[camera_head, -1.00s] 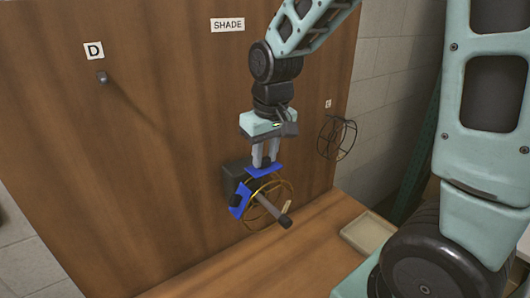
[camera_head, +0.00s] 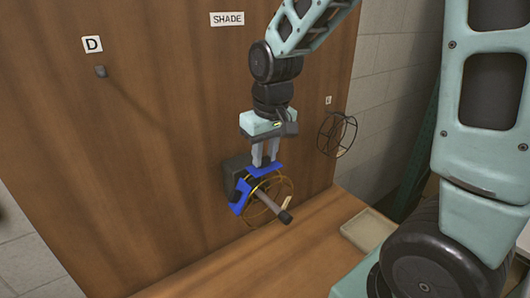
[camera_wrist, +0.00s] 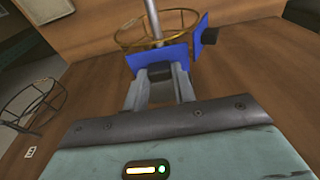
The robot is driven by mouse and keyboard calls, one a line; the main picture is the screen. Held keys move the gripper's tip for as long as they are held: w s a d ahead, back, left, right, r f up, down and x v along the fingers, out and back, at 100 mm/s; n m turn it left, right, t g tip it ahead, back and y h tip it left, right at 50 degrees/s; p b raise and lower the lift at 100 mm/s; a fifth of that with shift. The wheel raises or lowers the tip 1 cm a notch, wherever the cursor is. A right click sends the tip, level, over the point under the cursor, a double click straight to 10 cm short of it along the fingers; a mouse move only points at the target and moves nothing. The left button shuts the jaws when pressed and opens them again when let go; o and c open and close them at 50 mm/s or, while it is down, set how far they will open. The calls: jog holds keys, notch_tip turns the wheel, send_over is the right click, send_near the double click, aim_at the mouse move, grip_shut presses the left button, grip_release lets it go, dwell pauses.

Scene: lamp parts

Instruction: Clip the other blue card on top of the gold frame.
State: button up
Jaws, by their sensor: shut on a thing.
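The gold frame (camera_head: 293,188) is a round wire ring on a grey rod (camera_head: 284,215) standing out from a dark block (camera_head: 236,172) on the wooden panel. One blue card (camera_head: 238,203) sits at the ring's left side with a dark clip; it shows edge-on in the wrist view (camera_wrist: 200,38). My gripper (camera_head: 264,163) points down above the ring, shut on the other blue card (camera_head: 266,171). The wrist view shows this held card (camera_wrist: 145,56) across the fingertips, close against the gold frame (camera_wrist: 122,38). I cannot tell whether they touch.
A black wire frame (camera_head: 337,134) hangs on the panel to the right. A dark peg (camera_head: 101,72) under the D label is at upper left. A shallow tray (camera_head: 368,229) lies on the wooden ledge (camera_head: 315,232) at lower right.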

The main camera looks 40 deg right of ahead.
jog(key=shift+f+b, duration=0.3)
jog(key=shift+f, duration=0.25)
dwell(0.8)
jog(key=shift+w, duration=0.1)
jog(key=o, duration=1)
jog(key=shift+r, duration=0.1)
jog(key=s+r+b, duration=0.1)
jog(key=r, duration=0.4)
jog(key=s+r, duration=0.1)
jog(key=r, duration=0.5)
jog(key=r+b, duration=0.1)
jog(key=r, duration=0.5)
jog(key=shift+s+b, duration=0.3)
jog(key=shift+s, duration=0.1)
